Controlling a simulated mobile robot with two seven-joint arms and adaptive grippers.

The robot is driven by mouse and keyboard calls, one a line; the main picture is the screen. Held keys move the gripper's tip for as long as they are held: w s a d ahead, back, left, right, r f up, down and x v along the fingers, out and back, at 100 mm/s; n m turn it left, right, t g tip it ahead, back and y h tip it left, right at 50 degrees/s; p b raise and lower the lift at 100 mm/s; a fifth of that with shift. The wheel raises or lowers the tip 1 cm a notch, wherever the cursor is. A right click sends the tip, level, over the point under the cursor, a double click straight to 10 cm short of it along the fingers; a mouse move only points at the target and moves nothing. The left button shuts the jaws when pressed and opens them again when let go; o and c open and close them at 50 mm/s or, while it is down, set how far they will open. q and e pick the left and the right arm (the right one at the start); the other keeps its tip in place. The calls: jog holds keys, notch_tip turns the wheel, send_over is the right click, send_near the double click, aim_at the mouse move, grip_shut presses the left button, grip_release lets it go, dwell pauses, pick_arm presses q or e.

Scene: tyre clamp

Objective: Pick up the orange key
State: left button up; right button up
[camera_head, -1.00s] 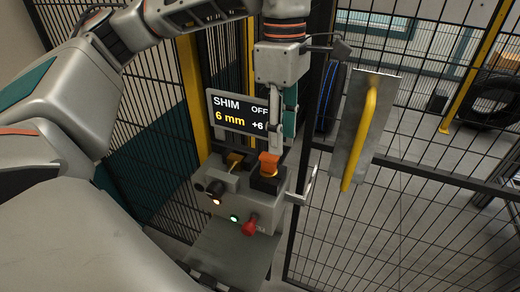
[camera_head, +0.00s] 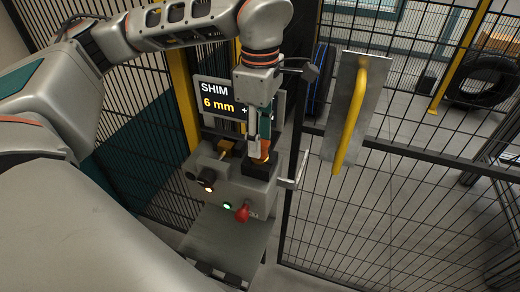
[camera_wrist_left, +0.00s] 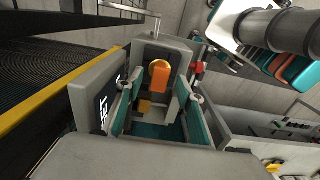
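The orange key (camera_head: 265,150) stands on a black block (camera_head: 260,168) at the top right of the grey control box (camera_head: 238,190). My left gripper (camera_head: 258,147) points down over it from above. In the head view the fingers partly cover the key. In the left wrist view the orange key (camera_wrist_left: 160,76) shows between the two spread teal-padded fingers of my left gripper (camera_wrist_left: 160,112). The fingers are apart and I cannot see them pressing on the key. My right gripper is in neither view.
A display (camera_head: 215,100) reading "SHIM 6 mm" stands behind the box, partly covered by my gripper. A brass-coloured piece (camera_head: 226,147) sits left of the key. A red knob (camera_head: 242,212) is on the front. A mesh fence with a yellow handle (camera_head: 350,120) stands to the right.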

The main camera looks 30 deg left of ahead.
pick_arm(q)
jog(key=shift+f, duration=1.3)
grip_shut()
jog(key=shift+r, duration=0.1)
